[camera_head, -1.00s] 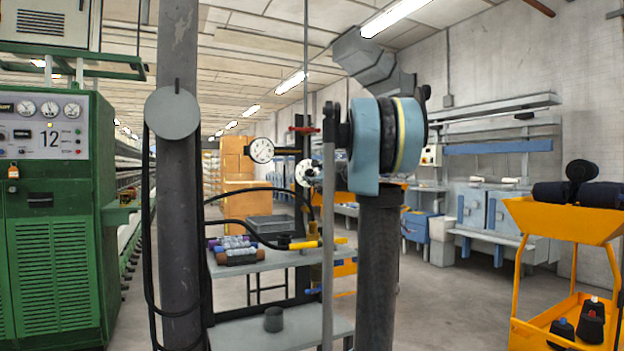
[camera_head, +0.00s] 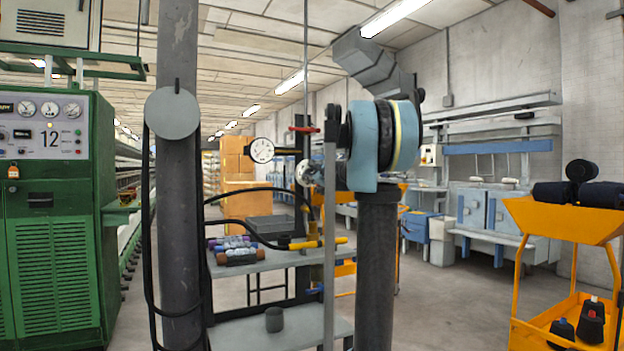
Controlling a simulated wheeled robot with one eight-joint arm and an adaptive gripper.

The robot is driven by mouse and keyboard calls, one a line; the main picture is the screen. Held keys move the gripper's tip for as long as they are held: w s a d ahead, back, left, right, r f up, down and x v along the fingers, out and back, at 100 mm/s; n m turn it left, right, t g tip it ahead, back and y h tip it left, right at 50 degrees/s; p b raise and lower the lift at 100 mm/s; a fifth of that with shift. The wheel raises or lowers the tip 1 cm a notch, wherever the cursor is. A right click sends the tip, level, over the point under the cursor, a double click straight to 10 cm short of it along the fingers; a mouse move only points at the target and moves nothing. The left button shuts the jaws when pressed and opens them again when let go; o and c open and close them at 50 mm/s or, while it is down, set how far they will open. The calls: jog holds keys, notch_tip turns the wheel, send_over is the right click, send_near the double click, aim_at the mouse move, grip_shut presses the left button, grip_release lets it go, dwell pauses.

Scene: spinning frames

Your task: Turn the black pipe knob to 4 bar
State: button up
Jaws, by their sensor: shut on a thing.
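A round white pressure gauge (camera_head: 262,150) with a black rim sits on a dark horizontal stub left of the thin black pipe. Its needle is too small to read. A small pale round knob-like part (camera_head: 304,173) is below and right of the gauge, on the pipework. My gripper (camera_head: 318,177) is at its right edge, small and mostly hidden behind my arm's post and blue joint. It is shut on what looks like this knob; the fingertips and exact grip are not clear.
A red valve handle (camera_head: 304,129) is above the gauge. A green machine (camera_head: 55,220) is at left, a yellow trolley (camera_head: 565,222) at right. Open floor lies between cart and trolley.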

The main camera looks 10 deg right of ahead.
jog(key=shift+n, duration=0.9)
jog(key=shift+a, duration=0.1)
jog(key=o, duration=1.1)
jog(key=v, duration=1.2)
